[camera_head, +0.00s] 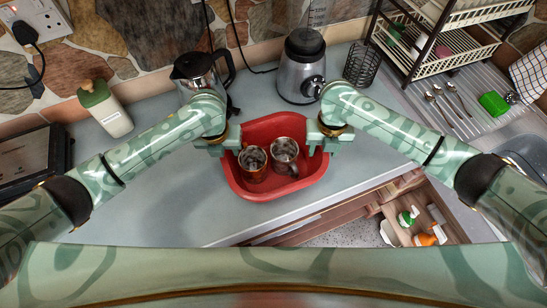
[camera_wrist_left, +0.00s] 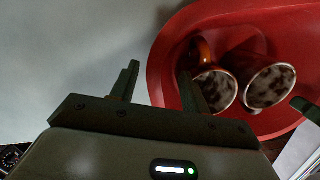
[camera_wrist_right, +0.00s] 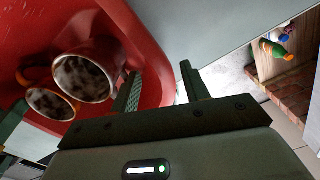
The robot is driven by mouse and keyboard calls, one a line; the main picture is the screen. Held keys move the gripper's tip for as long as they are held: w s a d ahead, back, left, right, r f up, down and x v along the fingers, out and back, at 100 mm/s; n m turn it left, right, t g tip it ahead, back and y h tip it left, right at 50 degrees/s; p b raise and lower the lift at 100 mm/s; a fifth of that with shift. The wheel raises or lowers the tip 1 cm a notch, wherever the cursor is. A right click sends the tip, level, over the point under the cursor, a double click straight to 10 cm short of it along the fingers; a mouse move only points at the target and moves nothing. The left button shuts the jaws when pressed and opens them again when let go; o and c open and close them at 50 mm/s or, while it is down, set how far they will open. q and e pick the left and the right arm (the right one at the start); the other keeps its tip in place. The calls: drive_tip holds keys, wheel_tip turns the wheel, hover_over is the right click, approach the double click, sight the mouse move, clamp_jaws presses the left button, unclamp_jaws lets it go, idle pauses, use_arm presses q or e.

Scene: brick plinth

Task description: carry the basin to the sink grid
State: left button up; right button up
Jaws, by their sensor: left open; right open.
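My left gripper (camera_head: 228,146) is open at the basin's left rim; in the left wrist view (camera_wrist_left: 160,80) one finger is over the inside and one outside. My right gripper (camera_head: 323,140) is open at the right rim; in the right wrist view (camera_wrist_right: 160,82) its fingers also lie either side of the rim. The sink (camera_head: 525,155) shows at the right edge; I cannot make out a grid in it.
A kettle (camera_head: 197,72) and blender (camera_head: 302,68) stand behind the basin. A bottle (camera_head: 104,110) stands left. A dish rack (camera_head: 450,50) and a ribbed drainer with spoons (camera_head: 447,98) lie right. An open drawer (camera_head: 385,205) with bottles is in front.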

use_arm(q)
drive_tip(key=shift+f, duration=0.25)
use_arm(e)
drive_tip(key=shift+f, duration=0.3)
use_arm(q)
clamp_jaws()
use_arm(e)
clamp_jaws()
use_arm(q)
drive_tip(key=shift+w+r, duration=0.15)
use_arm(e)
drive_tip(key=shift+r, duration=0.15)
